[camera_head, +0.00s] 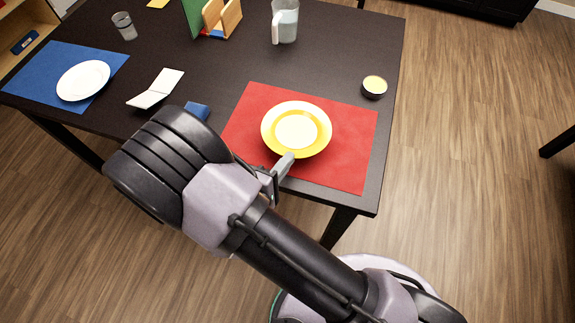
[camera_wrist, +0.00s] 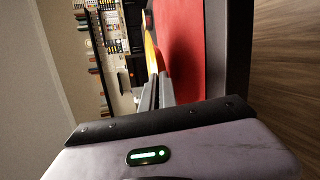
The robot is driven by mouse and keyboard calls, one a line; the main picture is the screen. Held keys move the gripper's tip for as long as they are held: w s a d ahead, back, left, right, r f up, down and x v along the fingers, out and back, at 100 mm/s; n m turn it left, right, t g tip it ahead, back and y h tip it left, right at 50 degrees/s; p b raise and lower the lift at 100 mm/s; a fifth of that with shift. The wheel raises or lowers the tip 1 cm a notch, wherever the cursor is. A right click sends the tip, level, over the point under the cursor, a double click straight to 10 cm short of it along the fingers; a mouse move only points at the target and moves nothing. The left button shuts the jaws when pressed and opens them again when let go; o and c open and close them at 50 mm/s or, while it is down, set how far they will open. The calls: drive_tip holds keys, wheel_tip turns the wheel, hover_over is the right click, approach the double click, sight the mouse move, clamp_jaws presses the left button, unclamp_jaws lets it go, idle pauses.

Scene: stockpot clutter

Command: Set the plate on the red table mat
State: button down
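The plate (camera_head: 296,129) is white with a wide yellow rim and lies level within the outline of the red table mat (camera_head: 347,165). My gripper (camera_head: 285,163) is at its near rim, with the fingers around the edge. In the wrist view, the yellow rim (camera_wrist: 151,50) shows end-on between my two close fingers (camera_wrist: 158,88), beside the red mat (camera_wrist: 198,50). My gripper appears shut on the plate's rim. I cannot tell whether the plate's underside touches the mat.
A blue mat (camera_head: 45,72) with a white plate (camera_head: 83,80) lies at the left. An open white booklet (camera_head: 155,88), a blue block (camera_head: 197,110), a small round tin (camera_head: 374,87), a pitcher (camera_head: 286,22) and a glass (camera_head: 124,26) stand around the dark table (camera_head: 225,65).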

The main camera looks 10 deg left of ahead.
drive_tip(key=shift+w+f+b, duration=0.25)
drive_tip(key=shift+f+b, duration=0.35)
drive_tip(key=shift+f, duration=0.25)
drive_tip(key=shift+w+f+b, duration=0.25)
drive_tip(key=shift+f+b, duration=0.3)
drive_tip(key=shift+f, duration=0.5)
drive_tip(key=c, duration=1.9)
unclamp_jaws()
drive_tip(key=shift+c, duration=0.2)
